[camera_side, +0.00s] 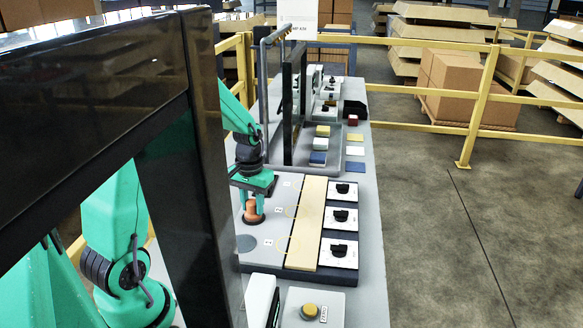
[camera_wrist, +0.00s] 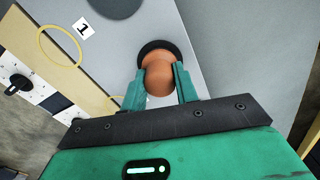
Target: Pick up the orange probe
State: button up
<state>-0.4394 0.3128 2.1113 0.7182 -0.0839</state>
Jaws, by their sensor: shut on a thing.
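The orange probe (camera_side: 251,209) stands on a dark round spot on the grey panel in the side view. In the wrist view the probe (camera_wrist: 158,75) shows a rounded orange top, with the dark round spot (camera_wrist: 150,46) around its far side. My gripper (camera_side: 254,197) points down over it. In the wrist view my gripper's green fingers (camera_wrist: 159,85) are shut on the probe, one on each side. The probe looks upright. I cannot tell whether its foot touches the panel.
Coloured blocks (camera_side: 319,144) sit farther back. A dark upright frame (camera_side: 295,105) stands behind my gripper. An empty dark round spot (camera_side: 246,243) is nearer the camera.

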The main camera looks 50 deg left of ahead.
aim_at(253, 201)
jog(key=shift+r, duration=0.6)
jog(key=r, duration=0.3)
jog(key=shift+d+r, duration=0.1)
jog(key=shift+d, duration=0.1)
jog(key=s+d+r, duration=0.1)
jog(key=d+r, duration=0.5)
jog(key=d, duration=0.5)
jog(key=shift+d+r, duration=0.15)
jog(key=shift+r, duration=0.1)
jog(key=shift+s, duration=0.1)
